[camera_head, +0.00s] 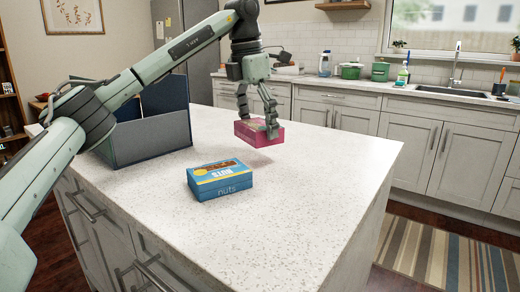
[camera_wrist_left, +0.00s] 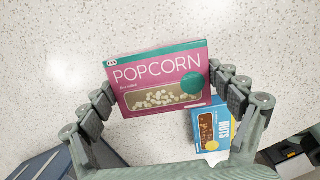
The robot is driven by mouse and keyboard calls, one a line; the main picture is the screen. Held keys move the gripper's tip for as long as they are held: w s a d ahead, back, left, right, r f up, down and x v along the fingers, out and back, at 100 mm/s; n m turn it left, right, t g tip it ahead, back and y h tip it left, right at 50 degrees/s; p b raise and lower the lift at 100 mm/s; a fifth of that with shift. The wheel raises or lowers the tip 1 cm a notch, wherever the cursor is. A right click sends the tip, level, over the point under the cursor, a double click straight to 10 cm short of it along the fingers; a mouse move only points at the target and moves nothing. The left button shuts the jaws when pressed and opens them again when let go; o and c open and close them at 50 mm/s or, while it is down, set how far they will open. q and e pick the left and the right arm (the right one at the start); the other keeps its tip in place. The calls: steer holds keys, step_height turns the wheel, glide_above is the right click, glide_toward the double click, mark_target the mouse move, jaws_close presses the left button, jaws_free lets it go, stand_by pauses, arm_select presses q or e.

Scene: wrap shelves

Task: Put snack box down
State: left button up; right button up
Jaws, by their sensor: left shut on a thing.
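The snack box in my left gripper (camera_head: 257,110) is a pink popcorn box (camera_head: 247,134) with a teal band. In the head view it is low over the far middle of the island counter (camera_head: 290,185); I cannot tell whether it touches the top. In the left wrist view the popcorn box (camera_wrist_left: 160,78) lies between the two fingers of the left gripper (camera_wrist_left: 170,95), its label facing the camera. A blue nuts box (camera_head: 219,180) lies on the counter nearer the head camera; it also shows in the left wrist view (camera_wrist_left: 208,130), partly hidden. My right gripper is not in view.
A grey-blue open bin (camera_head: 150,142) stands at the left of the counter. The counter to the right of both boxes is clear. The rear counter holds a sink (camera_head: 450,90) and a green pot (camera_head: 350,71).

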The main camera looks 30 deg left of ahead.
mark_target(263, 162)
arm_select(q)
steer(key=shift+s+d+f, duration=0.2)
steer(key=shift+d+f, duration=0.25)
steer(key=shift+d, duration=0.35)
steer(key=shift+f, duration=2)
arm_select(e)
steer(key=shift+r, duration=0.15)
arm_select(q)
steer(key=shift+f, duration=0.1)
steer(key=o, duration=1)
steer(key=shift+c, duration=0.2)
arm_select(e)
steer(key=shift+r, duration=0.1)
arm_select(q)
steer(key=r, duration=0.7)
steer(key=s+r, duration=0.1)
steer(key=r, duration=0.2)
steer(key=shift+s+a+r+p, duration=0.1)
steer(key=shift+a+r+p, duration=0.05)
steer(key=shift+a+p, duration=0.25)
steer(key=shift+s+r, duration=0.1)
steer(key=shift+r, duration=0.4)
steer(key=shift+s+a+r, duration=0.1)
steer(key=shift+r, duration=0.3)
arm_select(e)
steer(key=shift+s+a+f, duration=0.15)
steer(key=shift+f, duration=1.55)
